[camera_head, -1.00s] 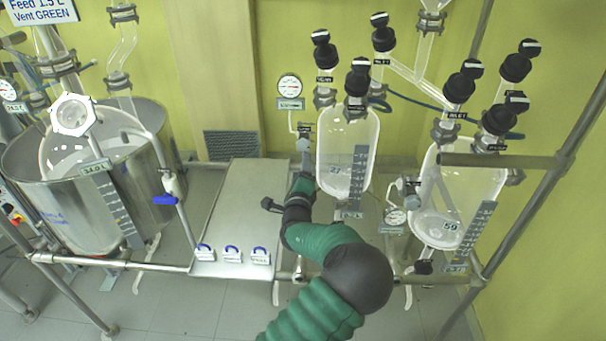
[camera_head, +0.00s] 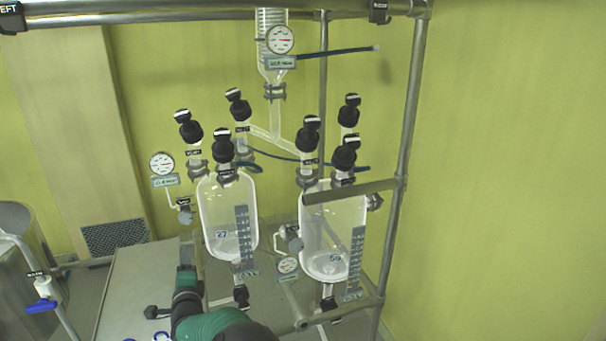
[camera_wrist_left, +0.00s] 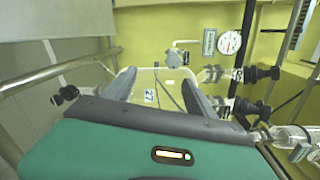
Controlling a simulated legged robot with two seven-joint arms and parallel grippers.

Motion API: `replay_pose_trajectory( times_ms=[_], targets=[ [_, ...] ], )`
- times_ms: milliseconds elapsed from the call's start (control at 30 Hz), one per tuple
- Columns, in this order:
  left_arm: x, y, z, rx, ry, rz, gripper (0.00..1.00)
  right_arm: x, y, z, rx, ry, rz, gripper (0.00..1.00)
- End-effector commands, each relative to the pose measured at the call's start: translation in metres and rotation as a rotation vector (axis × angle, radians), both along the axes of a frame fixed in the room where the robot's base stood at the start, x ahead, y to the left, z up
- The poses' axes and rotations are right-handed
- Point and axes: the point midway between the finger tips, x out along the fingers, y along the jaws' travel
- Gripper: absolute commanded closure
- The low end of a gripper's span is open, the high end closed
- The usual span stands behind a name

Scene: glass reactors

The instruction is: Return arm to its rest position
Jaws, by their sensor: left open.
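My green left arm comes up from the bottom edge in the head view. Its gripper (camera_head: 187,250) is just left of the glass vessel labelled 27 (camera_head: 215,215) and below the small valve (camera_head: 184,214) at that vessel's side. In the left wrist view the two grey fingers of the gripper (camera_wrist_left: 158,88) are spread apart with nothing held. The vessel 27 (camera_wrist_left: 150,97) shows beyond and between them, and the valve (camera_wrist_left: 175,58) lies past the fingertips, apart from them. My right gripper is in neither view.
A second vessel labelled 59 (camera_head: 320,225) hangs to the right, inside the metal frame (camera_head: 412,100). A pressure gauge (camera_head: 162,163) is above the valve. A flat panel (camera_head: 135,285) lies left of the arm. A blue-handled valve (camera_head: 41,306) stands at the far left.

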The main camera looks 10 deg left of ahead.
Motion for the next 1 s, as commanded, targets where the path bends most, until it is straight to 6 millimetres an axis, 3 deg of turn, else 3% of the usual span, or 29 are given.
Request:
replay_pose_trajectory(
  times_ms=[67,100,167,233,300,400,533,600,700,1000],
  targets=[
    [-0.028,-0.002,-0.033,-0.278,0.013,0.084,0.35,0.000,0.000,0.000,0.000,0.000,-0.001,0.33],
    [-0.047,-0.014,-0.056,-0.466,0.027,0.138,0.35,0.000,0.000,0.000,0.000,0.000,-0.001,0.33],
    [-0.078,-0.048,-0.086,-0.753,0.055,0.226,0.35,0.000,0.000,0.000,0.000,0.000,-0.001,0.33],
    [-0.115,-0.097,-0.107,-1.036,0.105,0.328,0.35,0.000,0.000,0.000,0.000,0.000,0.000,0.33],
    [-0.155,-0.147,-0.114,-1.255,0.167,0.431,0.35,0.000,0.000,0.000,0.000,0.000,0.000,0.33],
    [-0.214,-0.206,-0.112,-1.451,0.263,0.580,0.35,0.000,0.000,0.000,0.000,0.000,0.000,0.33],
    [-0.278,-0.247,-0.106,-1.538,0.345,0.745,0.35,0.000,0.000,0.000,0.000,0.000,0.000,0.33],
    [-0.297,-0.255,-0.105,-1.544,0.364,0.799,0.35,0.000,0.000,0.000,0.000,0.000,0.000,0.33],
    [-0.308,-0.258,-0.104,-1.545,0.372,0.831,0.35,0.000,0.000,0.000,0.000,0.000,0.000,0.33],
    [-0.307,-0.258,-0.105,-1.546,0.372,0.830,0.35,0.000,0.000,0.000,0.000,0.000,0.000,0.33]
  ],
)
